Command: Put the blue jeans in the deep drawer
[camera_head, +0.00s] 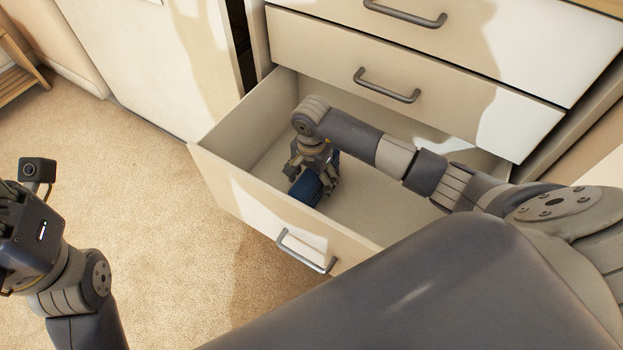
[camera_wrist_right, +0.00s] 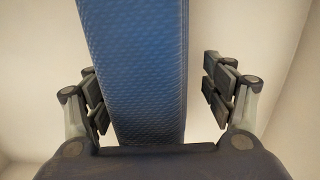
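The deep drawer (camera_head: 235,190) is the bottom one and is pulled open. The blue jeans (camera_head: 305,189) are a compact dark blue bundle low inside it, towards the front left, partly hidden by my right gripper (camera_head: 313,172). In the right wrist view the jeans (camera_wrist_right: 135,75) are a blue textured strip between the two fingers of my right gripper (camera_wrist_right: 155,95). The fingers are apart, with a clear gap between the jeans and the right-hand finger. My left gripper (camera_head: 25,235) is at the left edge, away from the drawer; its fingers do not show clearly.
Two shut drawers with metal handles (camera_head: 388,86) are above the open one. The open drawer's front has a handle (camera_head: 305,251). My right arm reaches across the drawer's right side. Carpet (camera_head: 170,240) lies clear at the left, and a wooden rack (camera_head: 18,75) stands at the far left.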

